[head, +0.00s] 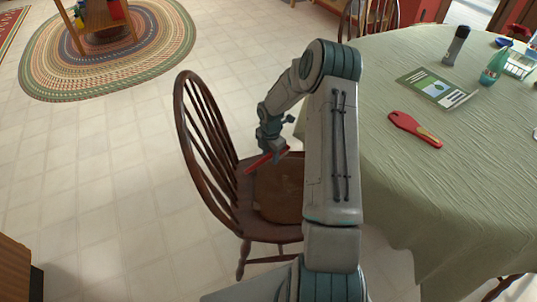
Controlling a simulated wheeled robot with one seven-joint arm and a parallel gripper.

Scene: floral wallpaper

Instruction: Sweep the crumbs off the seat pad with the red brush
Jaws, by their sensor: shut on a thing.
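The seat pad (278,203) is brown and lies on the seat of a dark wooden spindle-back chair (196,140). My arm hides its right part. My gripper (271,145) is over the chair's seat, near the far edge of the pad. It is shut on the red brush (258,163), which slants down to the left, with its bristles hard to make out. I cannot tell whether the brush touches the pad. Small darker marks show on the pad, but crumbs are too small to tell.
A table with a green cloth (400,185) stands close on the right. The tiled floor left of the chair is clear up to an oval rug (60,85).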

